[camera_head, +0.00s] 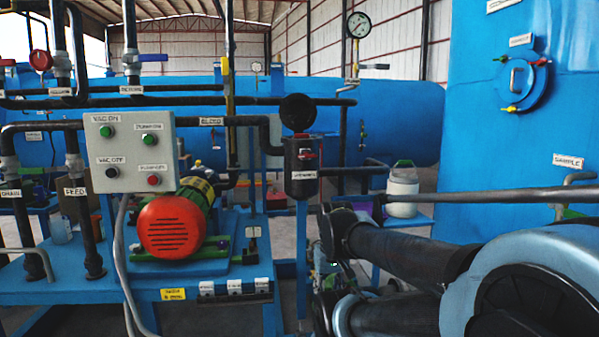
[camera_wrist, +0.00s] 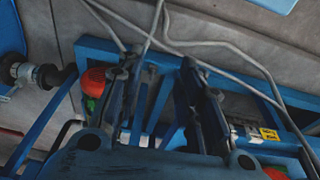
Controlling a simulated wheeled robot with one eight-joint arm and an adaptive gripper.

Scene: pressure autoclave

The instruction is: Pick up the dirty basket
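I cannot make out a dirty basket for certain in either view. In the head view, a dark cylindrical housing (camera_head: 302,172) with a white label stands right of the motor, its round black lid (camera_head: 298,112) tilted up. Something small and red shows at its front near the rim; the inside is hidden. In the wrist view, my gripper (camera_wrist: 162,62) has its two dark fingers spread apart. Only blue framing, grey hoses and floor show between and beyond them, so it holds nothing visible. My arm reaches in from the right of the head view, below and right of the housing.
A grey button box (camera_head: 131,152) and a red motor (camera_head: 172,228) stand on the blue skid left of the housing. A white jug (camera_head: 402,190) with a green top stands to the right. A grey pipe (camera_head: 480,197) crosses above my arm. A blue tank (camera_head: 500,120) fills the right.

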